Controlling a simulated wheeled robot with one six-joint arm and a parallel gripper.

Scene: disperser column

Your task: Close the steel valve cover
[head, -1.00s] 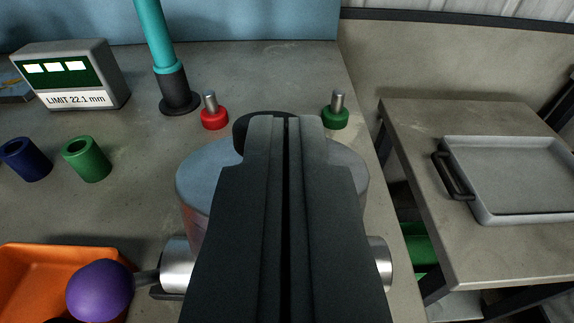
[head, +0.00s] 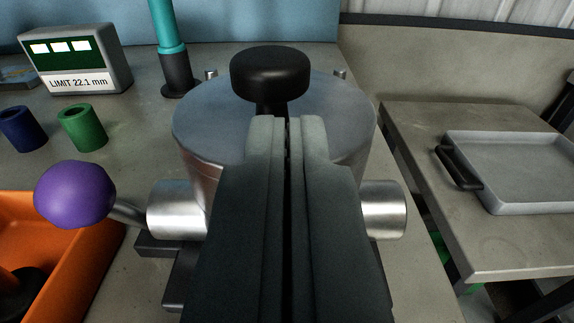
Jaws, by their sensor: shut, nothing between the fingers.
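The round steel valve cover (head: 210,120) forms the flat top of a steel body ahead of me, with a black knob (head: 270,75) standing on it. Horizontal steel cylinders stick out at the left (head: 175,210) and right (head: 385,210) of the body. My gripper (head: 287,122) is shut and empty. Its fingertips appear just below the knob in the picture, over the near part of the cover. I cannot tell whether they touch it. The gripper hides the middle and near side of the body, so I cannot tell how the cover seats.
A purple ball (head: 75,194) on a lever is at the left, above an orange bin (head: 85,255). Blue (head: 22,128) and green (head: 82,127) sleeves, a limit display (head: 80,65) and a teal post (head: 168,35) stand behind. A grey tray (head: 515,170) lies on the right table.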

